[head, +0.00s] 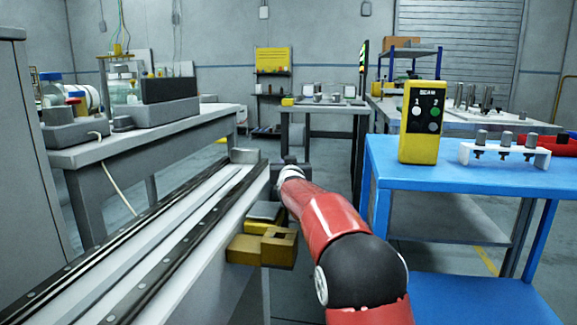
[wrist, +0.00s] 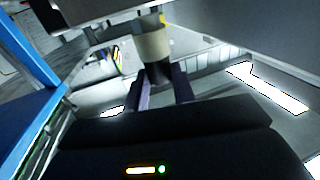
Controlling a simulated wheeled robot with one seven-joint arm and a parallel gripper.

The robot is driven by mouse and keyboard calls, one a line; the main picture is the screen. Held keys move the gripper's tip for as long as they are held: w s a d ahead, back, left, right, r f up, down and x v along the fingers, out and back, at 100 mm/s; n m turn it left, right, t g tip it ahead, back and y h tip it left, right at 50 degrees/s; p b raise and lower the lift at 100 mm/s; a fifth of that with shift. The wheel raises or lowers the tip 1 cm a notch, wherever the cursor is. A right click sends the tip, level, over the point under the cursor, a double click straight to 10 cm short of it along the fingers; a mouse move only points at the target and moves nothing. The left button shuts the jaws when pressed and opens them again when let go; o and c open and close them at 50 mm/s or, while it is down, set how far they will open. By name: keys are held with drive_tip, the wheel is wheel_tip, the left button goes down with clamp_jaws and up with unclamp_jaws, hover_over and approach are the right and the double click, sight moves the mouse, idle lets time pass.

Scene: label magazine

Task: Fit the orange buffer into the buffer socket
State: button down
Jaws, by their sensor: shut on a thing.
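My gripper (wrist: 163,92) is shut on a cylindrical piece (wrist: 152,42), cream-tan above and dark at the fingers. It shows no clear orange, so I cannot tell whether it is the buffer. The piece's far end lies close to a grey surface at the top of the wrist view; I cannot tell whether they touch. In the head view my red arm reaches to the far end of the rail bench (head: 229,190), and the held piece is hidden or too small to make out. A grey block (head: 245,156) stands at that end. No buffer socket can be clearly identified.
Ochre blocks (head: 262,248), one with a square opening, sit on the bench's right side, close to my arm. A blue table (head: 470,180) at right bears a yellow button box (head: 422,122) and a white rack (head: 505,155). Floor shows between bench and table.

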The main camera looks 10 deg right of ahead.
drive_tip(key=shift+f, duration=0.2)
drive_tip(key=c, duration=1.1)
unclamp_jaws()
drive_tip(key=shift+r, duration=0.1)
wheel_tip(320, 180, up, 20)
drive_tip(key=p, duration=1)
drive_tip(key=shift+p, duration=0.4)
drive_tip(key=shift+d, duration=0.1)
